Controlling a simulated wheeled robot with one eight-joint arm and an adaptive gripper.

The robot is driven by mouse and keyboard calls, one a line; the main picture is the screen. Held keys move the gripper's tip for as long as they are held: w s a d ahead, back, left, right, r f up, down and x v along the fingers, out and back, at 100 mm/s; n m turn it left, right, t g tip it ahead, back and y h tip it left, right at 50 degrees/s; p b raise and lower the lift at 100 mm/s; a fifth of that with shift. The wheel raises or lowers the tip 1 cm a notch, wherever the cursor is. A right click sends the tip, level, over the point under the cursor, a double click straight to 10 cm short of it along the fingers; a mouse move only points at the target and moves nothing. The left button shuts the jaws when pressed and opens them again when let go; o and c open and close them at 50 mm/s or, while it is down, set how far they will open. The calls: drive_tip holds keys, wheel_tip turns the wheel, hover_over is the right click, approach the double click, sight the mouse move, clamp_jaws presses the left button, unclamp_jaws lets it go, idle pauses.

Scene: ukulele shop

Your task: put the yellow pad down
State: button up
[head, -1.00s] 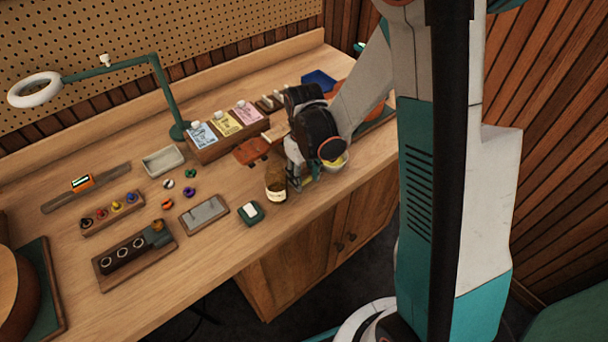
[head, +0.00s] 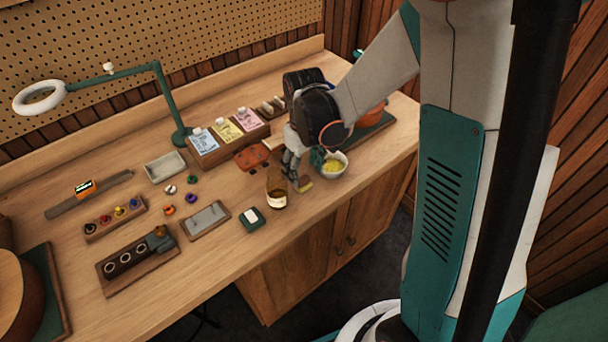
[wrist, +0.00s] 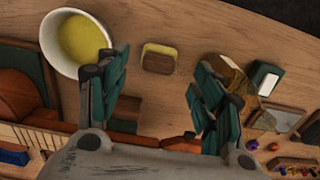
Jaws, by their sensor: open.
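The yellow pad (head: 304,185), small with a brown side, lies on the wooden bench near its front edge, between the amber bottle (head: 277,190) and a white bowl (head: 341,173). In the wrist view the pad (wrist: 159,59) lies between and just beyond my spread fingers, with bare wood around it. My gripper (wrist: 160,88) is open and empty. In the head view my gripper (head: 299,168) is right by the pad and hides part of the surface behind it. The bowl (wrist: 50,38) has yellow contents and is close to one finger.
The bottle (wrist: 228,74) is partly behind my other finger. A green block with a white top (head: 252,218) and a grey tray (head: 206,221) are to the left. A rack of coloured cartons (head: 228,146) stands behind.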

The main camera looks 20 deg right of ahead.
sight(304, 180)
drive_tip(key=s+r+m+t, duration=0.1)
drive_tip(key=s+r, duration=0.1)
drive_tip(key=r, duration=0.3)
drive_tip(key=s+r+t+p, duration=0.1)
drive_tip(key=s+r, duration=0.1)
drive_tip(key=r, duration=0.4)
drive_tip(key=s+r+m+t, duration=0.1)
drive_tip(key=s+r, duration=0.2)
drive_tip(key=r, duration=0.2)
drive_tip(key=s+r+m+t, duration=0.1)
drive_tip(key=s+r+t, duration=0.3)
drive_tip(key=s, duration=0.3)
drive_tip(key=shift+s+m, duration=0.25)
drive_tip(key=shift+m, duration=0.05)
wheel_tip(304, 180, down, 5)
drive_tip(key=b, duration=0.5)
drive_tip(key=shift+f, duration=0.2)
